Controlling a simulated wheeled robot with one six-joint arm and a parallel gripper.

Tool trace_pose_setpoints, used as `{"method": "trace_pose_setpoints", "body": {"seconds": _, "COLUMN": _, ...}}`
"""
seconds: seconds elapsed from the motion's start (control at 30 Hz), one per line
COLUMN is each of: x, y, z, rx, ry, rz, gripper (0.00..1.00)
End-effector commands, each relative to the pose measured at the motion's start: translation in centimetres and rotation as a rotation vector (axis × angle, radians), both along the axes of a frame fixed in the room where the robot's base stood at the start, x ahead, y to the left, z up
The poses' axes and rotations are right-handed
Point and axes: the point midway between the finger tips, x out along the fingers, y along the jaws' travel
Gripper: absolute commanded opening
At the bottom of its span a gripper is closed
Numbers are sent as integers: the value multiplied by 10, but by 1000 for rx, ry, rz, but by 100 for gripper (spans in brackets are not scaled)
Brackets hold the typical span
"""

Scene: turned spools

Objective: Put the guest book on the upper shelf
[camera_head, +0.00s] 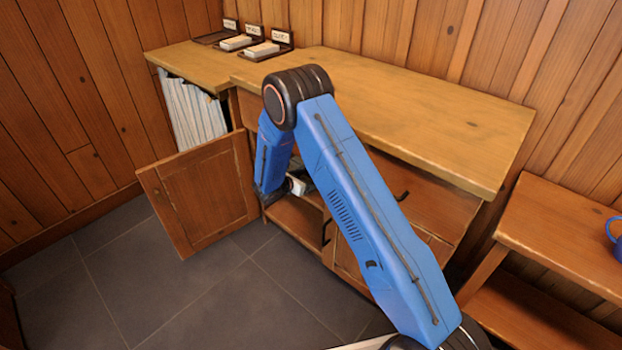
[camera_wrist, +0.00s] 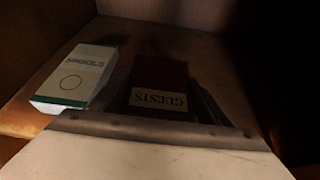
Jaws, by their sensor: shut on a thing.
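The guest book (camera_wrist: 158,99) is dark red with a pale label reading GUESTS, upside down in the wrist view. My gripper (camera_wrist: 166,92) has its dark fingers on either side of the book and is shut on it. The book is over a wooden board (camera_wrist: 35,95) inside a dark cupboard space; whether it touches the board is unclear. In the head view my forearm reaches down into the open cupboard (camera_head: 292,222). There the fingers and book are hidden. I cannot tell which shelf level the wrist view shows.
A white and green box marked SPOOLS (camera_wrist: 77,75) lies close left of the book. The cupboard door (camera_head: 205,190) stands open to the left. White panels or papers (camera_head: 192,115) fill the left bay. Card trays (camera_head: 262,48) stand on the counter (camera_head: 410,105). A side bench (camera_head: 565,225) is at right.

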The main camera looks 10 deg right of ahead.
Motion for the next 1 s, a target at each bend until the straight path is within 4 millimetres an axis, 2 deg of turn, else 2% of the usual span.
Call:
{"method": "trace_pose_setpoints", "body": {"seconds": 0.1, "x": 0, "y": 0, "z": -2, "rx": 0, "ry": 0, "rz": 0, "gripper": 37}}
{"method": "trace_pose_setpoints", "body": {"seconds": 0.13, "x": 0, "y": 0, "z": -2, "rx": 0, "ry": 0, "rz": 0, "gripper": 75}}
{"method": "trace_pose_setpoints", "body": {"seconds": 0.2, "x": 0, "y": 0, "z": -2, "rx": 0, "ry": 0, "rz": 0, "gripper": 89}}
{"method": "trace_pose_setpoints", "body": {"seconds": 0.57, "x": 0, "y": 0, "z": 1, "rx": 0, "ry": 0, "rz": 0, "gripper": 89}}
{"method": "trace_pose_setpoints", "body": {"seconds": 0.77, "x": -13, "y": 20, "z": 10, "rx": -1, "ry": -1, "rz": 3, "gripper": 89}}
{"method": "trace_pose_setpoints", "body": {"seconds": 1.0, "x": -39, "y": 55, "z": 28, "rx": 1, "ry": -1, "rz": 3, "gripper": 89}}
